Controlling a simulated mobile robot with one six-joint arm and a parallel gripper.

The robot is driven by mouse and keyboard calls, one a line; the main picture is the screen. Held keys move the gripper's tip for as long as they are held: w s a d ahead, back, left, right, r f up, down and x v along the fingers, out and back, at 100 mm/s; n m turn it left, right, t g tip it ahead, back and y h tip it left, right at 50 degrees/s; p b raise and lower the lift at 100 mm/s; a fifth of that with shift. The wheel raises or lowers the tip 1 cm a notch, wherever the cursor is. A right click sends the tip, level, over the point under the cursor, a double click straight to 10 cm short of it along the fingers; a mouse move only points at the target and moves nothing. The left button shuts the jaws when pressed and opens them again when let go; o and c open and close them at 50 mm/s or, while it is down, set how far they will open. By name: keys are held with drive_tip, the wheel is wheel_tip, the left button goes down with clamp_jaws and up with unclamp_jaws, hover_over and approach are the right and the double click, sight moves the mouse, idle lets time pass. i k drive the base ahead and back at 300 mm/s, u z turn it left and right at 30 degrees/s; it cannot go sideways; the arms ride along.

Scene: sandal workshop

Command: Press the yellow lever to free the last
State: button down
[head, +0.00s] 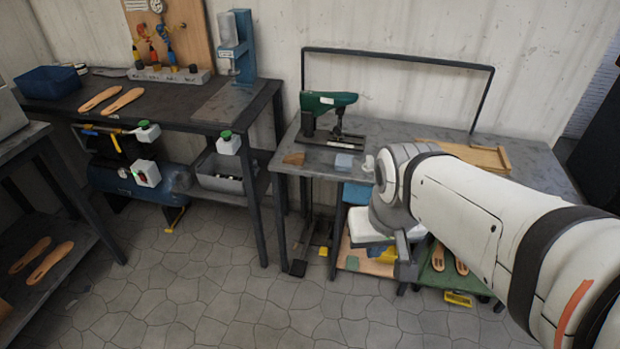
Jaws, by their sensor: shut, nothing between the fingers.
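My arm reaches in from the right, and my gripper (403,280) points down in front of the right bench. It is small and partly hidden by the wrist, but the jaws are shut and empty. A small yellow piece (322,251) lies low near the floor under the right bench, left of my gripper and apart from it. Another yellow piece (175,218) sits low under the left bench. A yellow handle (100,131) shows at the left bench's front edge. I cannot tell which is the lever. No last is clearly recognisable.
The right bench (540,165) carries a green machine (327,101) and a wooden tray (470,156). The left bench (185,107) holds insoles (122,101) and a blue bin (50,82). A grey bin (220,182) stands beneath it. The tiled floor between is clear.

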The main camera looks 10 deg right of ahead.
sight(324, 251)
drive_tip(key=i, duration=0.9)
drive_tip(key=z, duration=0.05)
